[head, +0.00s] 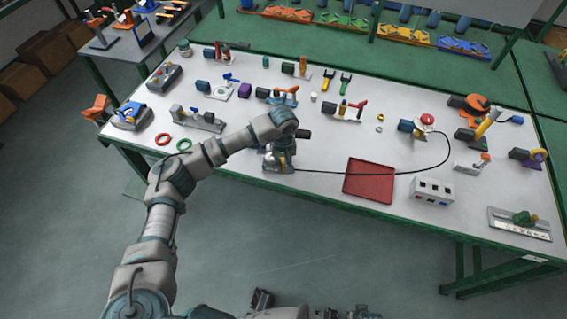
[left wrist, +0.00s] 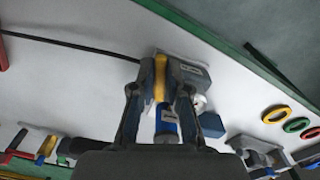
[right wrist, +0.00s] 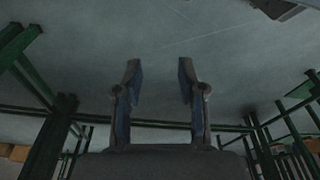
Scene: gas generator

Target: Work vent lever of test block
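The block taken to be the test block (head: 276,168) stands near the front edge of the table and is partly hidden by my left arm in the head view. In the left wrist view it shows as a grey block (left wrist: 186,76) with a yellow part (left wrist: 160,76) and a blue cylindrical part (left wrist: 166,122). I cannot tell which part is the vent lever. My left gripper (left wrist: 158,98) is over the block, its fingers apart on either side of the yellow and blue parts, with a visible gap. My right gripper (right wrist: 160,78) is open and empty, off the table.
A black cable (head: 345,174) runs from the block across a red tray (head: 369,181) to a device with a red top (head: 420,124). A white socket box (head: 432,191) stands to the right. Red and green rings (head: 163,139) lie left. Several tools and valves fill the table's back.

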